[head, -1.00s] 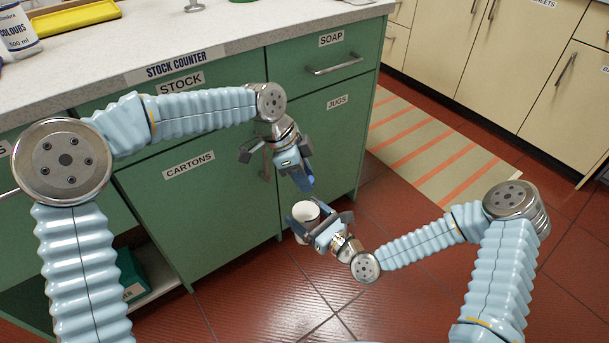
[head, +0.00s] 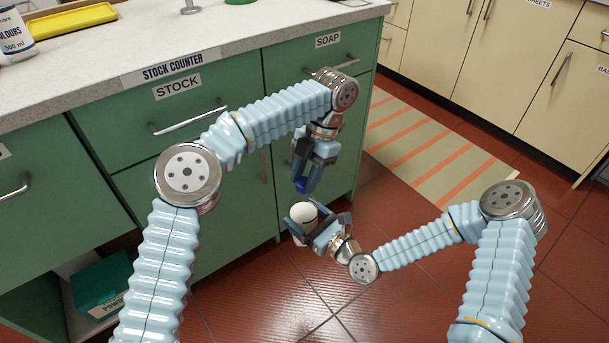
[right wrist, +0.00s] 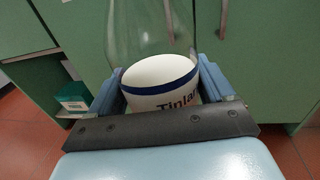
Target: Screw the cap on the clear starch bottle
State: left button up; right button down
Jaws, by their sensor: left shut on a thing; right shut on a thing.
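The starch bottle (right wrist: 158,85) is clear, with a white label band edged in dark blue and part of a word on it. My right gripper (head: 316,222) is shut around the label; the label also shows pale between its fingers in the head view (head: 303,214). The bottle's top is cut off in the right wrist view, and its clear upper part is hard to make out in the head view. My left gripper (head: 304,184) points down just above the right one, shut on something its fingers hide. I cannot make out the cap.
The green stock counter (head: 216,215) stands close behind both grippers, with drawer handles sticking out. A white and blue bottle (head: 14,35) and a yellow tray (head: 72,20) are on its top. A striped mat (head: 435,150) lies on the red tiled floor to the right.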

pick_arm(q)
jog(key=o, duration=1)
jog(key=shift+c, duration=0.2)
